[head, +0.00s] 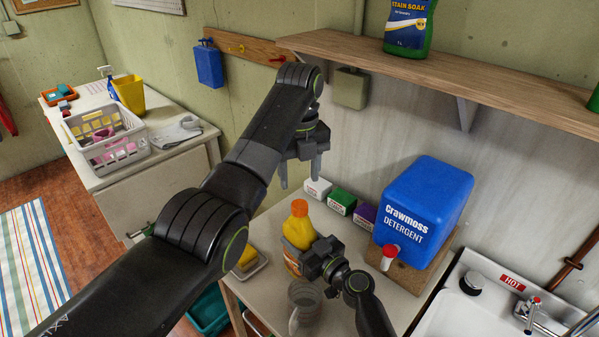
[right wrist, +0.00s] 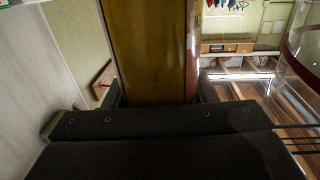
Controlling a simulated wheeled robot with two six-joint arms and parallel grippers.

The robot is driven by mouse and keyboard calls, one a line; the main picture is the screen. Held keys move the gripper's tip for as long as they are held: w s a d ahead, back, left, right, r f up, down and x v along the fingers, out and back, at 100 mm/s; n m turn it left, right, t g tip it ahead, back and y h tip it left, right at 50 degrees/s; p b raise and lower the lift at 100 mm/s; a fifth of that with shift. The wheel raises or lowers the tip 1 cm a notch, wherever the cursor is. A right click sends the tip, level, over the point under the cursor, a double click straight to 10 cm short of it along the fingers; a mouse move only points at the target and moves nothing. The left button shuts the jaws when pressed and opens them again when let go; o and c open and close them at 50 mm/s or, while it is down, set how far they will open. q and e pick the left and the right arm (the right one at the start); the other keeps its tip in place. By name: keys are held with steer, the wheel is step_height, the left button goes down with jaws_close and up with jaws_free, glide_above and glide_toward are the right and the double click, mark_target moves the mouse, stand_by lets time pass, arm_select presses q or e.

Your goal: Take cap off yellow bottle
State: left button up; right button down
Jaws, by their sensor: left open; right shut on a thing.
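The yellow bottle (head: 297,232) stands upright on the small table, with its orange cap (head: 299,208) on top. My right gripper (head: 307,260) is shut on the bottle's body from the right, below the cap. In the right wrist view the bottle (right wrist: 150,50) fills the gap between the fingers, dark and close. My left gripper (head: 300,181) is open and empty, fingers pointing down, just above the cap in the head view. The exact gap between them is hard to judge.
A blue detergent jug (head: 428,200) stands on a wooden stand to the right, near small boxes (head: 342,201). A clear cup (head: 304,300) stands in front of the bottle. A shelf (head: 440,68) overhangs behind. A sink (head: 455,312) is at the right.

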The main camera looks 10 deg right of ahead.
mark_target(300, 204)
arm_select(q)
steer(key=m, duration=0.4)
steer(key=shift+f, duration=4)
